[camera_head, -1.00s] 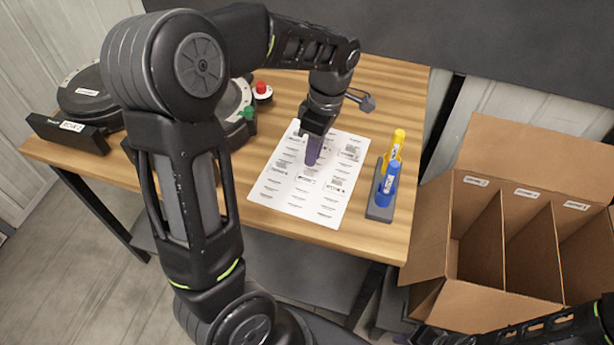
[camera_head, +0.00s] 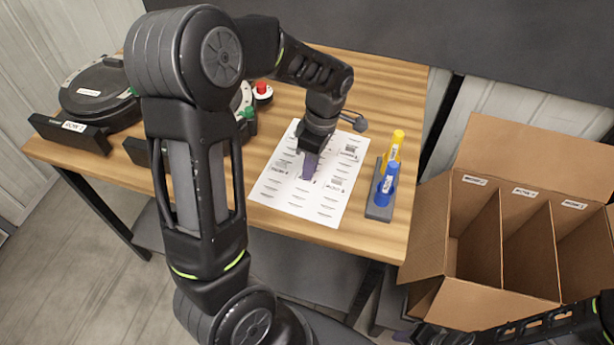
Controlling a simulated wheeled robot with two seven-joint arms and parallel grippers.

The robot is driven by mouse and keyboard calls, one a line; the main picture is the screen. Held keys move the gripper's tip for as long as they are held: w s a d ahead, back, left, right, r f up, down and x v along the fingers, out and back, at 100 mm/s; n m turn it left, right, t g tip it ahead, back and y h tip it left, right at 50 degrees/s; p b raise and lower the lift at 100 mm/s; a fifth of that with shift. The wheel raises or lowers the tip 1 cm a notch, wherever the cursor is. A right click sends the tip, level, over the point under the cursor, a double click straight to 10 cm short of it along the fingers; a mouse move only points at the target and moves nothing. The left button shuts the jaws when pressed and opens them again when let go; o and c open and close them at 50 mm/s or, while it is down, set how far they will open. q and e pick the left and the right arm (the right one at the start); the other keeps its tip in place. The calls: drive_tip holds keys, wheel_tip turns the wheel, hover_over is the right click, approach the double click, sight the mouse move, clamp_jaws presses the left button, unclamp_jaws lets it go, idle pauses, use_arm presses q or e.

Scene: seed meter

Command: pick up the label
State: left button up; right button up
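A white sheet of printed labels (camera_head: 275,190) lies flat on the wooden table, with several small labels in rows. My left gripper (camera_head: 308,170) points down over the upper middle of the sheet, its purple-grey fingertips at or just above the paper. I cannot tell whether they touch it, or whether the fingers are open or shut. The gripper hides part of the sheet. No label shows clearly between the fingers. My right arm shows at the lower right edge, with what looks like its gripper (camera_head: 403,337) cut off by the bottom edge; its fingers cannot be made out.
A blue marker (camera_head: 387,184) and a yellow one (camera_head: 395,147) stand in a grey holder right of the sheet. A divided cardboard box (camera_head: 480,305) stands right of the table. Round black seed meter units (camera_head: 98,92) sit at the left, with a red button (camera_head: 262,89) nearby.

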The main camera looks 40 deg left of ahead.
use_arm(q)
clamp_jaws()
drive_tip(key=shift+r, duration=0.15)
wheel_tip(320, 180, up, 10)
drive_tip(key=b, duration=0.1)
idle(0.4)
drive_tip(key=shift+f, duration=0.2)
idle(0.4)
